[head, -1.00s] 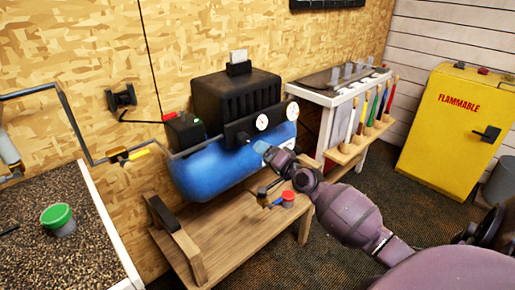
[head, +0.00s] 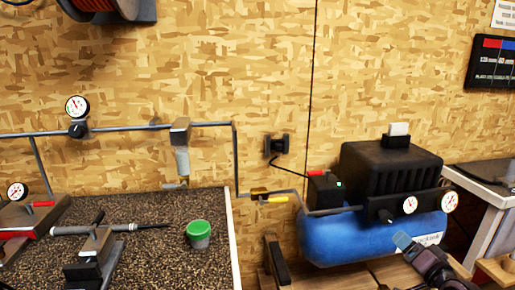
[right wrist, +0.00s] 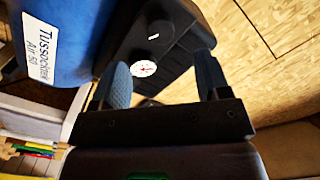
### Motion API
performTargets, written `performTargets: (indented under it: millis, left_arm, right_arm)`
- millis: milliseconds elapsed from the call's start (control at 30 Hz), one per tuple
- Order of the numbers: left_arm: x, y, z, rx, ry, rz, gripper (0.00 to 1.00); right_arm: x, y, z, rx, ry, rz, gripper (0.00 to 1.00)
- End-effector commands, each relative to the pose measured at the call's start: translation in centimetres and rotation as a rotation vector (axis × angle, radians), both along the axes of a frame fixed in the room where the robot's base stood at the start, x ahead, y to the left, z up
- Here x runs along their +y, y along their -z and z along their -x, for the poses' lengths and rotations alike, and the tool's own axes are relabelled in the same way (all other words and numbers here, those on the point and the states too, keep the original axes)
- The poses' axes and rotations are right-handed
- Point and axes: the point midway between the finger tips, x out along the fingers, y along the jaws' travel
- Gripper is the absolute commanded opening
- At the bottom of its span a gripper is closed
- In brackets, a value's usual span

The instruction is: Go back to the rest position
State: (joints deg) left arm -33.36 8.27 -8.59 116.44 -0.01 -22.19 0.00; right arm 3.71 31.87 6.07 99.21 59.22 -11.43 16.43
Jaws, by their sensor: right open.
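My right gripper (head: 404,241) is at the lower right of the head view, in front of the blue air compressor tank (head: 335,238). In the right wrist view its two fingers (right wrist: 163,88) stand apart with nothing between them. The compressor's black housing and a white-faced gauge (right wrist: 143,68) show beyond the fingers, and the blue tank (right wrist: 85,25) fills the upper left. I cannot tell from these views how near the fingertips are to the compressor. My left gripper does not show in either view.
The speckled bench top (head: 140,262) at left carries a green-lidded cup (head: 199,233) and a clamped tool (head: 95,245). A grey pipe (head: 110,130) with gauges runs along the wall. A white-edged table (head: 490,200) stands at right.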

Motion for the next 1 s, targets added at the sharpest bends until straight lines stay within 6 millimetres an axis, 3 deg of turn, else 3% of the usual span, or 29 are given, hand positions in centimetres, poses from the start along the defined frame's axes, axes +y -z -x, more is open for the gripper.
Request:
performTargets:
  millis: [67,267,367,500,667,800,1000]
  left_arm:
    - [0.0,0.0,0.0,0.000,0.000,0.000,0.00]
    - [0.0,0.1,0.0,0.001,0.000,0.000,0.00]
    - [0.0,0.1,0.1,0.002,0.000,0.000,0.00]
    - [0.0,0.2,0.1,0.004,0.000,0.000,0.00]
    - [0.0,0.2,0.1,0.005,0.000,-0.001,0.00]
    - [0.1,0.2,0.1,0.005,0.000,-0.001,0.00]
    - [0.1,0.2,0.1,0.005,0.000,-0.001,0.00]
  right_arm:
    - [1.7,0.2,0.2,0.003,-0.022,0.156,0.69]
    - [6.2,5.3,4.1,0.082,-0.065,0.518,0.69]
    - [8.5,8.5,7.3,0.138,-0.087,0.671,0.69]
    - [11.7,13.0,13.3,0.231,-0.120,0.845,0.69]
    - [14.6,16.6,20.1,0.340,-0.144,0.924,0.69]
    - [16.3,18.8,24.8,0.422,-0.156,0.887,0.69]
    - [16.7,20.7,28.4,0.496,-0.161,0.847,0.69]
